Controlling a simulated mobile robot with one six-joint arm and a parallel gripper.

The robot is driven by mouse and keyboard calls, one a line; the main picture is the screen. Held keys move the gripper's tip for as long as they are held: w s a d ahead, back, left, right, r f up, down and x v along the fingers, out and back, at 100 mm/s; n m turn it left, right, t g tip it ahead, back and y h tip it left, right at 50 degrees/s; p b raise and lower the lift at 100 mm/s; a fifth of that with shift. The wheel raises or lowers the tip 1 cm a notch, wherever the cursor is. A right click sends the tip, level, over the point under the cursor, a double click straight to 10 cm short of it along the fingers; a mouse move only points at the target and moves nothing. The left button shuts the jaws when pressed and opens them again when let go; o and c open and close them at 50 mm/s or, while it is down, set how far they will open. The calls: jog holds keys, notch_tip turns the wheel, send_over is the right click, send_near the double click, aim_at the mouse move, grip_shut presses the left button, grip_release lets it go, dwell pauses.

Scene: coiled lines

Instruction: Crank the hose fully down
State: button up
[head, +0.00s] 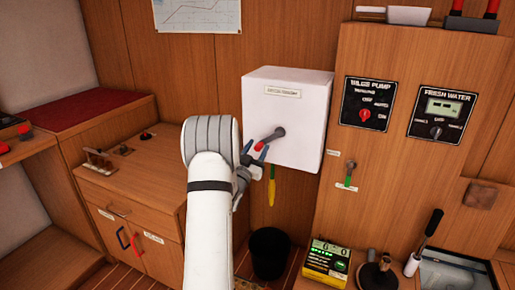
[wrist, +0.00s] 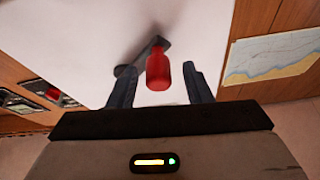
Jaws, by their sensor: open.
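A white box (head: 300,110) with a small label is fixed to the wooden wall. A dark crank arm (head: 270,138) with a red knob (head: 257,148) sits on its front. A yellow hose end (head: 271,190) hangs below the box. My gripper (head: 260,160) is in front of the box, at its lower left. In the wrist view the red knob (wrist: 158,72) shows between the two fingers of my gripper (wrist: 160,88), with visible gaps on both sides. The gripper is open. The rest of the hose is hidden.
A wooden panel at the right carries a bilge pump switch (head: 366,103), a fresh water panel (head: 441,112) and a green-handled valve (head: 348,177). A black bin (head: 269,252) stands below the box. A cabinet (head: 140,195) stands at the left.

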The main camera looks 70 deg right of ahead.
jog(key=shift+d+r, duration=0.15)
jog(key=shift+d, duration=0.15)
jog(key=shift+c, duration=0.6)
grip_shut()
